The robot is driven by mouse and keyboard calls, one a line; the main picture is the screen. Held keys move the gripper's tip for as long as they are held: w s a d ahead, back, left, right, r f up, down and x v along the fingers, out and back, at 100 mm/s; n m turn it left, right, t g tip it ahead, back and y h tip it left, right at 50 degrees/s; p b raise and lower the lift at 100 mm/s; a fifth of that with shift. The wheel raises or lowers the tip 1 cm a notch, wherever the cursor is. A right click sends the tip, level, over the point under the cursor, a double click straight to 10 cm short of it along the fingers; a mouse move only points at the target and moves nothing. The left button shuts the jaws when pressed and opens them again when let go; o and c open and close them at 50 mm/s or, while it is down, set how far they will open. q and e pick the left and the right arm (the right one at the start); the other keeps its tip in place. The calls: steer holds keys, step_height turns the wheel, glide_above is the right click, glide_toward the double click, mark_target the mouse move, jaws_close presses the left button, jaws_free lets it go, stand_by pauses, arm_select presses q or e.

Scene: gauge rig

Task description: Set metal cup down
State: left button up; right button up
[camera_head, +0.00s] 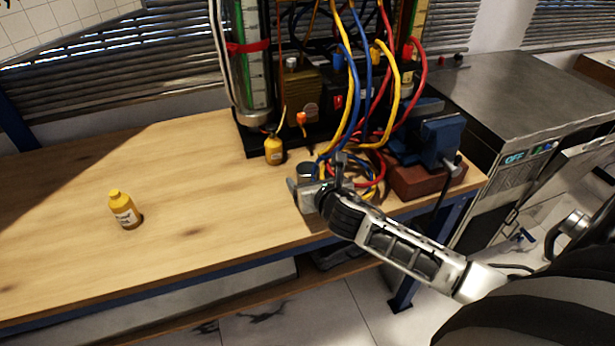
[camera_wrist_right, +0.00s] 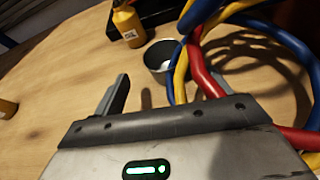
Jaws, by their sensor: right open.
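The metal cup (camera_head: 306,171) is a small grey cylinder standing upright on the wooden table, just beyond my right gripper. In the right wrist view the cup (camera_wrist_right: 158,62) shows its open top, ahead of the fingers, beside the cables. My right gripper (camera_head: 317,180) is open, low over the table near its front edge. One finger (camera_wrist_right: 112,97) shows clearly in the wrist view; cables cover the area of the other. No contact with the cup is visible. My left gripper is not in view.
Blue, yellow and red cables (camera_head: 372,90) hang from the rig and loop beside the cup. A yellow bottle (camera_head: 273,150) stands behind it; another yellow bottle (camera_head: 124,211) stands at left. A blue vise (camera_head: 427,140) is at right. The table's left half is mostly clear.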

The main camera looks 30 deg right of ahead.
mark_target(304, 167)
steer(key=shift+x, duration=0.95)
steer(key=shift+d+r+x, duration=0.15)
steer(key=shift+d+x, duration=0.05)
steer(key=shift+x, duration=1.1)
steer(key=shift+d+r+x, duration=0.1)
steer(key=shift+d+x, duration=0.1)
steer(key=shift+x, duration=1.15)
steer(key=shift+c, duration=0.2)
steer(key=c, duration=1.1)
steer(key=shift+r, duration=0.1)
